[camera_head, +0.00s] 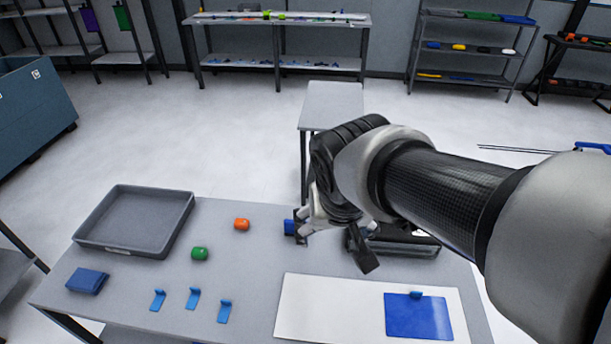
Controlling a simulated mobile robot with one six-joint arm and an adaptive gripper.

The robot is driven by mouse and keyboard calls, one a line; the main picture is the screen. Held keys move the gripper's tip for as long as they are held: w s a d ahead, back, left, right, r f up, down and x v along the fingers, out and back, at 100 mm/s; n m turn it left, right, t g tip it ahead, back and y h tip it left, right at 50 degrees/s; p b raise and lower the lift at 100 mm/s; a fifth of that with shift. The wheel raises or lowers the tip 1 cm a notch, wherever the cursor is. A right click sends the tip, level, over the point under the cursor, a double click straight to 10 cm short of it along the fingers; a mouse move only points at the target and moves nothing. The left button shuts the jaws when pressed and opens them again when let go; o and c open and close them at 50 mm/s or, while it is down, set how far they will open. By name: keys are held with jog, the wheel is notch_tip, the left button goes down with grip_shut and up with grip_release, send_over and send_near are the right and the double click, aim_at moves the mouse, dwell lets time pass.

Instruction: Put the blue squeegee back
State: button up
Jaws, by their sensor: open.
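My gripper (332,242) is open above the back right of the grey table, its fingers spread and pointing down. A small blue piece (289,227) shows at the left finger; I cannot tell whether they touch, and part of it is hidden. Another small blue piece (416,294) sits at the top edge of a blue sheet (418,318) on a white panel (330,308). Several small blue upright pieces (193,298) stand at the front left. I cannot tell for certain which blue piece is the squeegee.
An empty grey tray (89,243) lies at the table's back left. A dark tray (405,248) is partly hidden behind my gripper. An orange object (242,224), a green object (200,253) and a blue block (87,281) lie on the table (245,265). Its middle is mostly clear.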

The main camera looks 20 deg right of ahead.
jog(key=s+a+r+n+y, duration=0.1)
jog(key=s+n, duration=0.1)
jog(key=s, duration=0.9)
jog(key=shift+s+a, duration=0.25)
jog(key=shift+s, duration=0.1)
jog(key=shift+c, duration=0.3)
